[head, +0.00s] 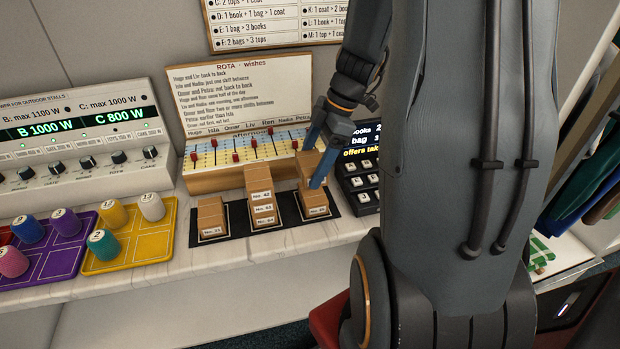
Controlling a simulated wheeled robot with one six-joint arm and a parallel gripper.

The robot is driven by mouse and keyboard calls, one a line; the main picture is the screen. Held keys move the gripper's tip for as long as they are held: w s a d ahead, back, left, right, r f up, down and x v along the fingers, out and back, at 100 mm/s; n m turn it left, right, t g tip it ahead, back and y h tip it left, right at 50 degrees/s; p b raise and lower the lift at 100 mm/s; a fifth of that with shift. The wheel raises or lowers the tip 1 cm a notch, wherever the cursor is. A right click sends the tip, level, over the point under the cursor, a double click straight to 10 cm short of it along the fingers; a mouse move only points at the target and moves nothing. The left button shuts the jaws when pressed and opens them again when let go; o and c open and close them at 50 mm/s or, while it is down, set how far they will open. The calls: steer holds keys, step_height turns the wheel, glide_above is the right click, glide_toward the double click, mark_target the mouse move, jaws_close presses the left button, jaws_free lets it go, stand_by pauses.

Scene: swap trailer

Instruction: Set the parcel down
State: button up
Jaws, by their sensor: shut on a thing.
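My gripper (313,160) is shut on a brown parcel (309,162), and its blue fingers partly cover it. The held parcel is over the right-hand stack on the black mat (238,224). Below it is another brown parcel (316,208) with a white label. I cannot tell whether the held parcel touches the one below. In the middle of the mat stands a taller stack of labelled parcels (260,180). At the left of the mat is a low stack or single parcel (211,214) with a label.
A rota board (240,150) with red sliders stands close behind the mat. A dark keypad box (358,180) is close at the right. Yellow (130,250) and purple trays with coloured cylinders lie to the left. The counter's front strip (240,258) is bare. My arm blocks the right side.

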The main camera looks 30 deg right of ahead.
steer(key=shift+f+p, duration=0.5)
steer(key=shift+f, duration=2.25)
steer(key=shift+f, duration=0.1)
steer(key=o, duration=1.1)
steer(key=b+v, duration=0.3)
steer(key=v, duration=0.8)
steer(key=m+g+h, duration=0.1)
steer(key=m+h, duration=0.1)
steer(key=m, duration=0.5)
glide_above(312, 191)
steer(key=s+a, duration=0.4)
steer(key=a, duration=0.1)
step_height(312, 191, down, 2)
steer(key=shift+s+a+f+m+t+h, duration=0.15)
steer(key=shift+s+a+f+m+h, duration=0.3)
steer(key=shift+a+m, duration=0.85)
steer(key=shift+s+a+f+m+t+h, duration=0.1)
steer(key=shift+s+a+f+m+h, duration=0.2)
steer(key=shift+s+a+f+m, duration=0.7)
steer(key=shift+s+a+m+t+h, duration=0.15)
steer(key=shift+s+a+m+h, duration=0.25)
steer(key=shift+a+m, duration=1.25)
